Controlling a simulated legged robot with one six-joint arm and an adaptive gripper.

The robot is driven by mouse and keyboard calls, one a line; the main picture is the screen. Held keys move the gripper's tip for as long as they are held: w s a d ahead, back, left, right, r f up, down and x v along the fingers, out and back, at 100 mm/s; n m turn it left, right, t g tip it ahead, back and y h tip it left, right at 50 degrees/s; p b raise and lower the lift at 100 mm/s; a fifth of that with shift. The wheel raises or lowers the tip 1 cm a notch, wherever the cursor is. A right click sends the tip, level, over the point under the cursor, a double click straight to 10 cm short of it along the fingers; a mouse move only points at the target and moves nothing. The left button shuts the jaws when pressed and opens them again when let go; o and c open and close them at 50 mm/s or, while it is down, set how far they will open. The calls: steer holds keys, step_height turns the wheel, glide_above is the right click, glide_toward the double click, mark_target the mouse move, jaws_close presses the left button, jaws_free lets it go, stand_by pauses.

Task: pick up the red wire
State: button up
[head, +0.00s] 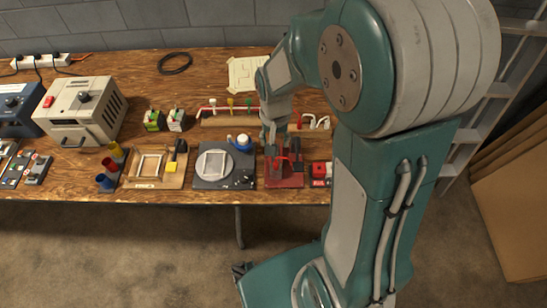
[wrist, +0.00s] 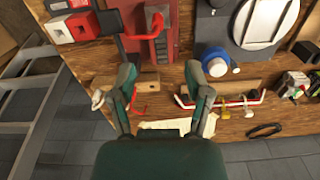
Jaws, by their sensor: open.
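A red wire (wrist: 138,108), bent like a hook, hangs at the edge of a wooden rack (wrist: 148,81) in the wrist view. It shows as a small red piece (head: 299,122) right of my gripper in the head view. My gripper (wrist: 160,72) is open and empty, its two fingers spread wide. In the wrist view the red wire appears between the fingers, closer to the left one. I cannot tell the height gap. My gripper in the head view (head: 272,132) is over the rack's right part, which my arm partly hides.
White hooked wire (head: 318,122) hangs right of the red one. The table's back is mostly clear.

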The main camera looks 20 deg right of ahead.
mark_target(275, 162)
step_height(275, 162, down, 6)
steer(key=shift+s+a+r, duration=0.1)
steer(key=shift+r, duration=0.15)
step_height(275, 162, down, 5)
steer(key=shift+f, duration=0.1)
steer(key=shift+c, duration=0.4)
jaws_close()
